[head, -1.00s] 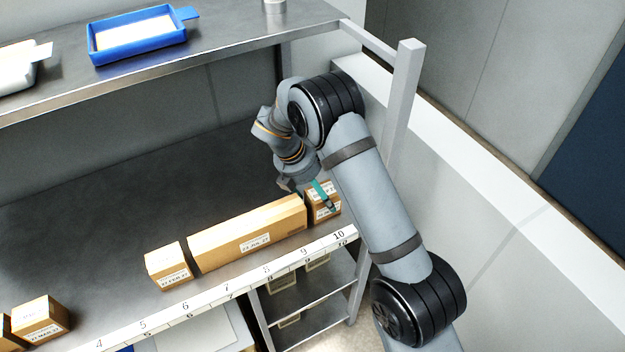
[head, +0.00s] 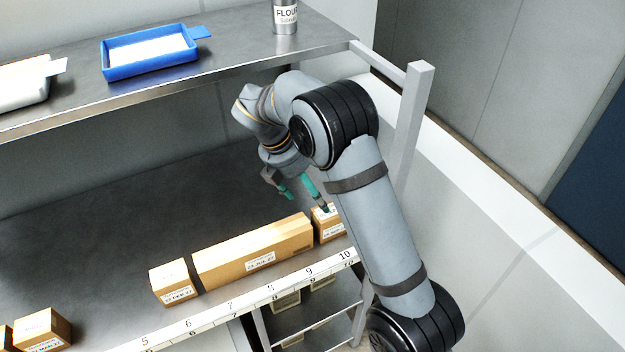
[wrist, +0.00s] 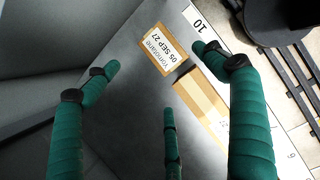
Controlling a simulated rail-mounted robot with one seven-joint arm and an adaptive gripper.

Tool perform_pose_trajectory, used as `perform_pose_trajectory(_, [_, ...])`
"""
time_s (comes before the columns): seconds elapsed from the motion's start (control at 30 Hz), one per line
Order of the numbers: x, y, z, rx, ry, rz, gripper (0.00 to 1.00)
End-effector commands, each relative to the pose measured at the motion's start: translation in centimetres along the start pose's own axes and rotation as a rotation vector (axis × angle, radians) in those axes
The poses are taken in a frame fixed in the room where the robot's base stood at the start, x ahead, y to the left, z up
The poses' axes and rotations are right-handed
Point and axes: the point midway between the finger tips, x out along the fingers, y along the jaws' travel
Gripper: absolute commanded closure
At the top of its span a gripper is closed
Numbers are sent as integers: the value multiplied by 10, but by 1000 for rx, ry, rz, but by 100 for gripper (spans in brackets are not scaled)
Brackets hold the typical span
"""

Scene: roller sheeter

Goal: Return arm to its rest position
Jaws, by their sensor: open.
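My gripper (head: 302,192) is open and empty, with green fingers, above the right end of the steel counter. It also shows in the wrist view (wrist: 157,65), its fingers spread apart with the counter below. A small box (head: 328,224) stands just below and right of the fingers in the head view; in the wrist view its label (wrist: 160,50) reads "05 SEP 27". The fingers look apart from it. My arm rises from the lower right and bends over at the counter's right end. It partly hides the small box.
A long carton (head: 255,250) and another small box (head: 174,282) line the counter's front edge behind a numbered strip (head: 230,307). A post (head: 412,110) stands close right of my arm. An upper shelf holds a blue tray (head: 150,66) and a flour tin (head: 286,22). The counter's back is clear.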

Motion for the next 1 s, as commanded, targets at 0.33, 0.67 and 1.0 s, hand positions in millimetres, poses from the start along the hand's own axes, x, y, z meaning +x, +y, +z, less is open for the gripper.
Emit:
perform_pose_trajectory(0.33, [38, -1, 0, -2, -1, -5, 16])
perform_pose_trajectory(0.67, [108, -1, 0, -1, 0, -5, 16])
perform_pose_trajectory(1.0, [98, 1, 9, 2, 0, 2, 16])
